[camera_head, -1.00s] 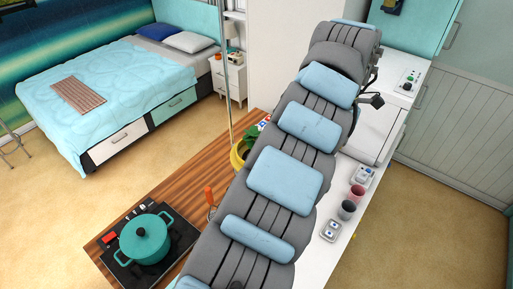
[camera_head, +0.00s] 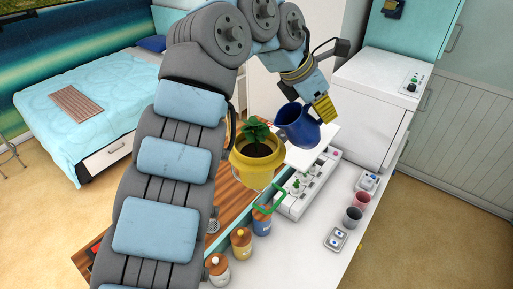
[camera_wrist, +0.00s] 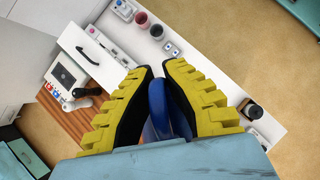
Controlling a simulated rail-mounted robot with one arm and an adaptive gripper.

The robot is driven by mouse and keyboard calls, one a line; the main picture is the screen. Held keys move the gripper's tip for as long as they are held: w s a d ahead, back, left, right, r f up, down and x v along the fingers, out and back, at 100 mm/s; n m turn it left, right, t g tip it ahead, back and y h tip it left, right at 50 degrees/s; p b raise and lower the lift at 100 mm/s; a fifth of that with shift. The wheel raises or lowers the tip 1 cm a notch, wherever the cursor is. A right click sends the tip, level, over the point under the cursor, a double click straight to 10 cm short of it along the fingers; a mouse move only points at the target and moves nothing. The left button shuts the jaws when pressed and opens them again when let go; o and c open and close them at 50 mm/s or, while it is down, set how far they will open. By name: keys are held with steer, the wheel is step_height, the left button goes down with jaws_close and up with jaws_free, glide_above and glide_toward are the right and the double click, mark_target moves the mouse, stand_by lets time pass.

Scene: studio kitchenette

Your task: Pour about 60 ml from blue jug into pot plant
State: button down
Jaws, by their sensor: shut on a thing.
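The blue jug (camera_head: 299,128) hangs in my gripper (camera_head: 321,109) in the head view, right of the pot plant. My gripper is shut on its handle side; the wrist view shows the yellow fingers (camera_wrist: 158,78) on either side of a blue part of the jug (camera_wrist: 158,112). The jug looks near upright, its mouth facing up; its contents cannot be made out. The pot plant is a yellow pot (camera_head: 258,171) with dark soil and green leaves (camera_head: 256,131). The jug's left rim is close to the pot's upper right side in the picture; no stream shows.
Several lidded jars (camera_head: 241,244) stand on the counter in front of the pot. A green loop handle (camera_head: 270,198) lies near its base. Two cups (camera_head: 352,216) and small white boxes (camera_head: 336,239) sit at the right. The front right counter is mostly clear.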

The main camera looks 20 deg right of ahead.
mark_target(304, 107)
steer(key=shift+w+a+r+h, duration=0.1)
steer(key=shift+a+r+h, duration=0.2)
steer(key=shift+r+h, duration=0.2)
steer(key=shift+a+r+h, duration=0.25)
steer(key=shift+r+h, duration=0.25)
steer(key=shift+a+h+b, duration=0.2)
steer(key=shift+h+b, duration=0.3)
steer(key=shift+b, duration=0.25)
steer(key=shift+a+r+h+b, duration=0.1)
steer(key=shift+a+h+b, duration=0.05)
steer(key=shift+h+b, duration=0.25)
steer(key=shift+a+r+h, duration=0.25)
steer(key=shift+r+h, duration=0.2)
steer(key=shift+h, duration=0.05)
steer(key=shift+a+r+g+h+b, duration=0.15)
steer(key=shift+r+g+h+b, duration=0.15)
steer(key=shift+r+h+b, duration=0.1)
steer(key=shift+w+a+r+h+b, duration=0.15)
steer(key=shift+a+r+h+b, duration=0.25)
steer(key=shift+h, duration=0.1)
steer(key=shift+a+r, duration=0.15)
steer(key=shift+r, duration=0.05)
stand_by(0.3)
steer(key=shift+w+a+r+h+p, duration=0.1)
steer(key=shift+a+r+h+p, duration=0.15)
steer(key=shift+a+h+p, duration=0.4)
